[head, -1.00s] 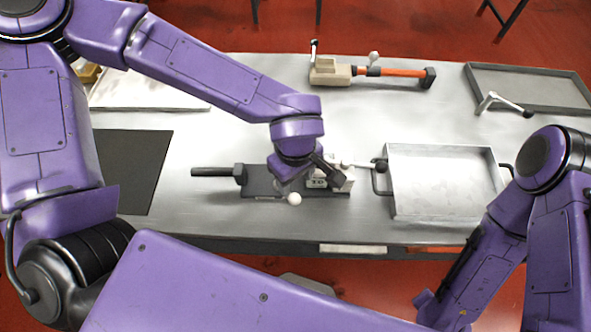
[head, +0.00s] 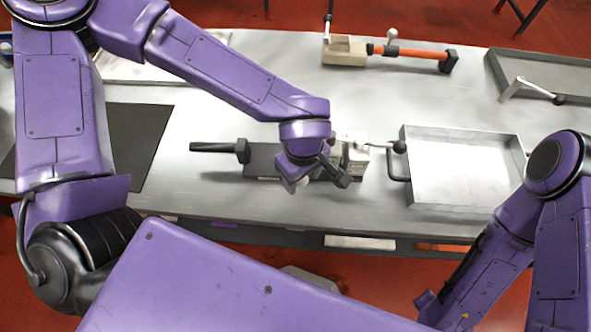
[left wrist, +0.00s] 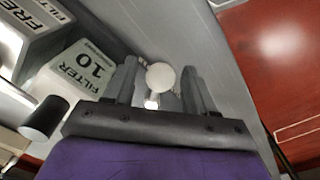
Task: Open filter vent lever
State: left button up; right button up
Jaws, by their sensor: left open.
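The fixture has a dark base (head: 262,162) and a pale block (head: 354,158) at its right end, in the middle of the table. Pale blocks lettered "FILTER 10" (left wrist: 82,68) and "FREE FILTER" (left wrist: 30,30) show in the left wrist view. A white ball knob (left wrist: 160,76) on a short pale stem stands between my left fingers; I take it for the vent lever's end. My left gripper (left wrist: 160,88) is open, with a finger on each side of the ball and small gaps. In the head view my left wrist mostly hides the knob. My right gripper does not show.
A black handle (head: 215,147) sticks out left of the base. A black-tipped lever (head: 398,146) reaches toward a metal tray (head: 462,133) on the right. A dark mat (head: 140,140) lies left. An orange-barrelled tool (head: 415,53) and another tray (head: 560,75) are behind.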

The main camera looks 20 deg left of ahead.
pick_arm(q)
jog(key=shift+c, duration=0.3)
jog(key=c, duration=1)
jog(key=shift+o, duration=0.2)
jog(key=shift+s+a+r+m+p, duration=0.15)
jog(key=shift+s+a+m+p, duration=0.35)
jog(key=shift+m+p, duration=1)
jog(key=shift+s+p, duration=0.1)
jog(key=shift+p, duration=0.4)
jog(key=shift+s+a+m+p, duration=0.5)
jog(key=shift+m+p, duration=0.4)
jog(key=shift+p, duration=0.95)
jog(key=shift+a, duration=0.1)
